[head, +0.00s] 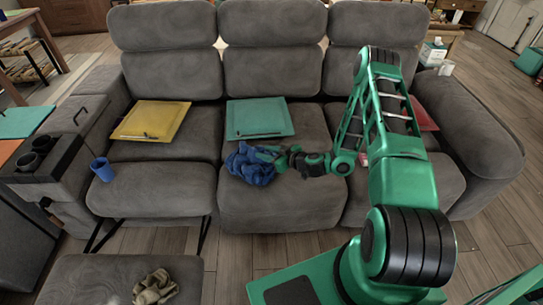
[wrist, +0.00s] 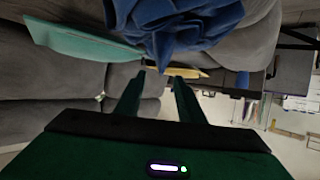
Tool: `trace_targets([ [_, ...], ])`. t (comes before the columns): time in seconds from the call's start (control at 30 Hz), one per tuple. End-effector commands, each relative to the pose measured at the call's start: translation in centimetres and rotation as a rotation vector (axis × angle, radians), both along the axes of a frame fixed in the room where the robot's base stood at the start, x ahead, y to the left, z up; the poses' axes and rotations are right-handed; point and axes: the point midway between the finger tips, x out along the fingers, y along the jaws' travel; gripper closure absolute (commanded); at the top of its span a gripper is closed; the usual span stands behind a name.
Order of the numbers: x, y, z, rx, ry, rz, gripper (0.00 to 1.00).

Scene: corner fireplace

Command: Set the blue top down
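The blue top (head: 249,165) is a crumpled heap at the front of the sofa's middle seat (head: 265,205). In the wrist view the blue top (wrist: 180,25) fills the upper middle, just past the fingertips. My gripper (head: 270,155) reaches in from the right, its tips at or very near the cloth's right side. In the wrist view the two fingers of my gripper (wrist: 157,75) stand apart, with a gap between their tips and no cloth seen in it. Whether a finger touches the cloth is unclear.
A teal board (head: 258,117) lies behind the top on the middle seat, and a yellow board (head: 150,119) on the left seat. A crumpled beige cloth (head: 154,287) lies on the footrest (head: 90,278). The right seat is partly hidden by my arm.

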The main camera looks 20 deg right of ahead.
Motion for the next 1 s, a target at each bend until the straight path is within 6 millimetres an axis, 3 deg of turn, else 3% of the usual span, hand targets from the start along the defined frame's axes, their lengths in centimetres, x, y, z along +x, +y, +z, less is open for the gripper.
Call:
trace_targets([
  [0.3,-3.6,-1.9,1.6,0.0,0.001,-0.001,0.65],
  [0.67,-4.0,-1.8,2.5,-0.004,0.002,0.02,0.65],
  [0.83,-4.4,-0.8,5.2,-0.018,0.037,0.118,0.65],
  [1.0,-6.0,-0.1,8.2,-0.051,0.132,0.23,0.65],
])
